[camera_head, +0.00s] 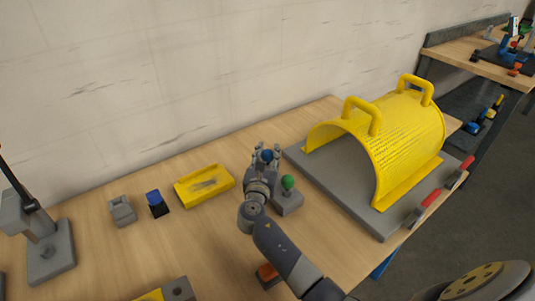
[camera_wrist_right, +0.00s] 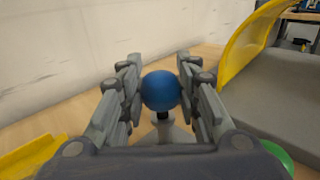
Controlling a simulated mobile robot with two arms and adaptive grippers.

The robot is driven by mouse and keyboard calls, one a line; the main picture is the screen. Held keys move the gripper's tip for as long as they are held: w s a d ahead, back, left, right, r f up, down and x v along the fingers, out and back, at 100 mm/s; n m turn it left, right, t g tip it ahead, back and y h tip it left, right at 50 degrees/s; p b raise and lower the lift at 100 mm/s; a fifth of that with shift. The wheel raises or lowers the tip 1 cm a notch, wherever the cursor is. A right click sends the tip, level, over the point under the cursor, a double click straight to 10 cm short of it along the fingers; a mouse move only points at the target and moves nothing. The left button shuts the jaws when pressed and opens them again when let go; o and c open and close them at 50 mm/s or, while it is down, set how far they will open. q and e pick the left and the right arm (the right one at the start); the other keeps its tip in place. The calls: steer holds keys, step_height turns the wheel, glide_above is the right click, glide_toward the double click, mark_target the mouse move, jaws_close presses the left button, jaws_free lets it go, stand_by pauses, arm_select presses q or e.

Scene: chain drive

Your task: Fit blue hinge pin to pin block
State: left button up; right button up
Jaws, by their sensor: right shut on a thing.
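The blue hinge pin shows as a round blue ball head (camera_head: 267,155) between the fingertips of my right gripper (camera_head: 266,154). In the right wrist view the blue head (camera_wrist_right: 161,91) sits between the two fingers, which are shut on it. A short dark stem shows below the head, above a pale grey part (camera_wrist_right: 163,130); I cannot tell whether they are joined. A grey block (camera_head: 289,204) with a green ball-headed pin (camera_head: 288,182) stands right beside my gripper, partly hidden by it. It appears to be the pin block. My left gripper is not in view.
A large yellow perforated guard (camera_head: 400,140) on a grey plate (camera_head: 335,190) stands to the right, with red-handled clamps (camera_head: 430,198) at its edge. A yellow tray (camera_head: 205,184), a blue-topped black block (camera_head: 157,204) and a grey block (camera_head: 122,211) lie to the left.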

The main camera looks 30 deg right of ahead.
steer(key=shift+f+b, duration=0.9)
steer(key=shift+f, duration=0.4)
steer(key=o, duration=1.2)
step_height(320, 180, up, 10)
steer(key=shift+r, duration=0.15)
